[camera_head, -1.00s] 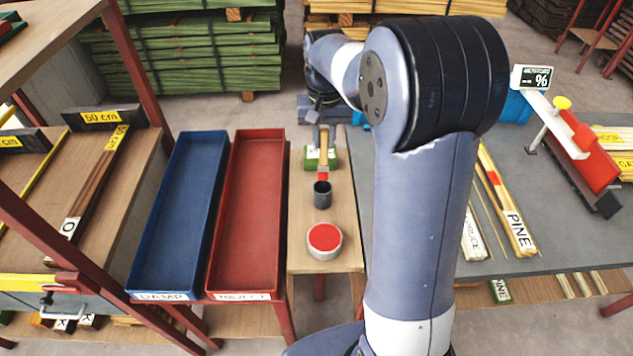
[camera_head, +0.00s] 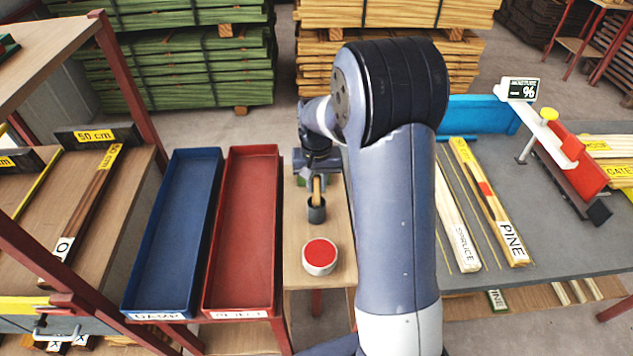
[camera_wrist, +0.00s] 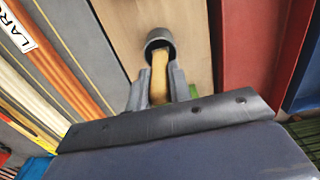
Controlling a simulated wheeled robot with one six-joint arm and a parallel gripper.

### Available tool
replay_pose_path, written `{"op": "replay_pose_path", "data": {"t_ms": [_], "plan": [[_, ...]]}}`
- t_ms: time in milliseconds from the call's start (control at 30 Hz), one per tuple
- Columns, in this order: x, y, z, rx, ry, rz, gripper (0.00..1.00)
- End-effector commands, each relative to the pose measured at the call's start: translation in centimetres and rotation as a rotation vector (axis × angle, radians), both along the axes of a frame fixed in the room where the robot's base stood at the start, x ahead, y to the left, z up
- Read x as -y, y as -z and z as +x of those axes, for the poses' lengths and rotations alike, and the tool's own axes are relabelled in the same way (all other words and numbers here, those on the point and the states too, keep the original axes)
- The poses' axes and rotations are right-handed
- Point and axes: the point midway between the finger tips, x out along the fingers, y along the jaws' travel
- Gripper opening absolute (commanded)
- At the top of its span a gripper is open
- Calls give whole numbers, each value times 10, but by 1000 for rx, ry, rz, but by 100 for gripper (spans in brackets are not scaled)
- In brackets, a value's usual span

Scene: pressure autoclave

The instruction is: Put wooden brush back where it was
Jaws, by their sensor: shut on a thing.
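The wooden brush (camera_head: 317,187) is upright or nearly so, with its light wooden handle in my gripper. It also shows in the wrist view (camera_wrist: 159,76). Its lower end reaches the mouth of a dark grey cup (camera_head: 316,213), and its red tip is hidden. In the wrist view the cup (camera_wrist: 159,36) lies just beyond the fingers, with the brush end at its opening. I cannot tell how deep the brush sits. My gripper (camera_wrist: 157,88) is shut on the handle, above the cup.
A round tin with a red top (camera_head: 320,256) stands in front of the cup on the narrow wooden table (camera_head: 296,222). A red tray (camera_head: 240,235) and a blue tray (camera_head: 172,235) lie to the left. The grey table (camera_head: 560,228) with labelled wood strips is to the right.

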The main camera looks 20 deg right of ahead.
Motion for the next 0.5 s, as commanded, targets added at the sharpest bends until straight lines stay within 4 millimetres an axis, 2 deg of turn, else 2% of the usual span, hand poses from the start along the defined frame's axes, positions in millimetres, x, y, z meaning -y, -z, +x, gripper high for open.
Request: {"op": "replay_pose_path", "data": {"t_ms": [133, 167, 400, 500], "plan": [[0, 4, 0, 0, 0, 0, 0], [0, 4, 0, 0, 0, 0, 20], [0, 3, 0, 0, 0, 0, 40], [0, 2, 0, 0, 0, 0, 41]]}}
